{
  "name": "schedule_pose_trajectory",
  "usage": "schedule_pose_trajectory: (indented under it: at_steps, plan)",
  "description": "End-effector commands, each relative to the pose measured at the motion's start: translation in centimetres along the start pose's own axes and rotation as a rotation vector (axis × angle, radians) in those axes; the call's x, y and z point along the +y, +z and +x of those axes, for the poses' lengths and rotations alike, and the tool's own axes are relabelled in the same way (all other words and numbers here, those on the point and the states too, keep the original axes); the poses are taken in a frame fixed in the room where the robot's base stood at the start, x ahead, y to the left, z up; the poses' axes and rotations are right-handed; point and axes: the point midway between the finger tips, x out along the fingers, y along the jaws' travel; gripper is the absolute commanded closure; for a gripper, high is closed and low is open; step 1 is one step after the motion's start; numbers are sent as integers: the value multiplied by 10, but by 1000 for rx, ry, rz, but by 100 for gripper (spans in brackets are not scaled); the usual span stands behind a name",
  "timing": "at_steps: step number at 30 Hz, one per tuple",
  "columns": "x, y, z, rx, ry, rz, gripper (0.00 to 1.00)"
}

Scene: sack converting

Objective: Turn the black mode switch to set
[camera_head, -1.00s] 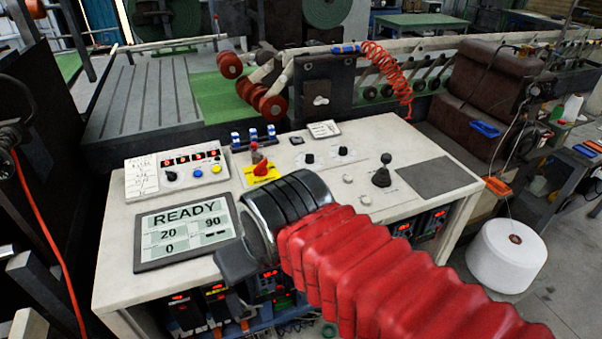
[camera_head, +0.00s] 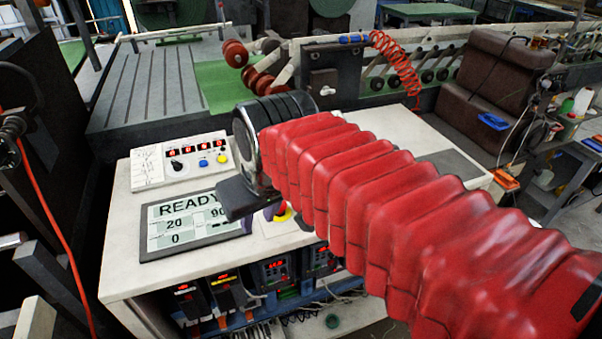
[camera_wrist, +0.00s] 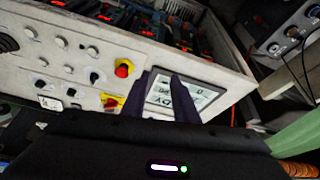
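Several black knobs show, and I cannot read which is the mode switch. One black knob (camera_head: 176,165) is on the small box with red digits, left of a blue and a yellow button. In the wrist view, two black knobs (camera_wrist: 94,77) (camera_wrist: 71,92) are on the console top, left of a red knob on yellow (camera_wrist: 123,69). In the head view my arm hides them. My gripper (camera_head: 240,198) is over the console between the READY screen and the red knob. In the wrist view my gripper (camera_wrist: 160,92) has two dark fingers apart, with nothing visible between them.
The READY screen (camera_head: 165,240) lies on the white console (camera_head: 125,275). The small box (camera_head: 150,178) stands behind it. A joystick (camera_wrist: 8,43) is at the console's far end in the wrist view. Drive units (camera_head: 228,290) sit below in the console front.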

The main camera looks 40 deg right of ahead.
Motion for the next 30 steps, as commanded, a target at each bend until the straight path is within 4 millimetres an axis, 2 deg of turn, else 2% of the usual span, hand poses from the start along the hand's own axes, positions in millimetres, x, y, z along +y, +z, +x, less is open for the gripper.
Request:
schedule_pose_trajectory:
  at_steps: [3,14,21,30]
  plan:
    - [14,-23,-2,-41,13,19,73]
    - [62,-84,1,-156,37,74,73]
    - [101,-118,11,-232,44,113,73]
    - [156,-151,32,-326,41,165,73]
